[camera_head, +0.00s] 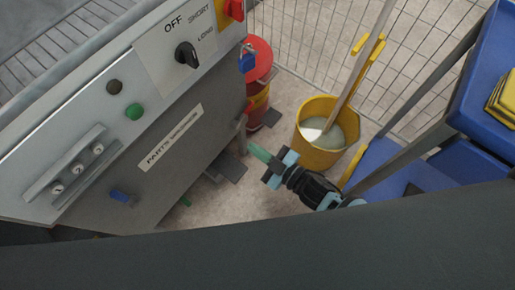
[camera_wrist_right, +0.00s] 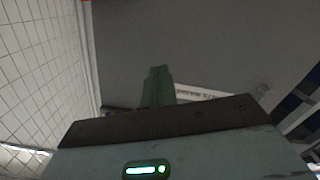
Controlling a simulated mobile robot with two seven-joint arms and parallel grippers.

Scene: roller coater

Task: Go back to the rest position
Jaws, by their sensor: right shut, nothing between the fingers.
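My right gripper (camera_head: 262,154) is in the middle of the head view, between the grey parts washer (camera_head: 190,155) and a yellow bucket. Its green fingers are together and hold nothing. They point left toward the right end of the washer's front. In the right wrist view the shut green fingers (camera_wrist_right: 158,86) stand before a grey surface with a white label strip. Whether they touch the washer cannot be told. My left gripper is in neither view.
The yellow bucket (camera_head: 325,158) with a mop handle stands beyond my right gripper. A blue cart (camera_head: 470,105) is at the right. A wire fence (camera_head: 330,40) closes the back. Some floor (camera_head: 240,195) is clear.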

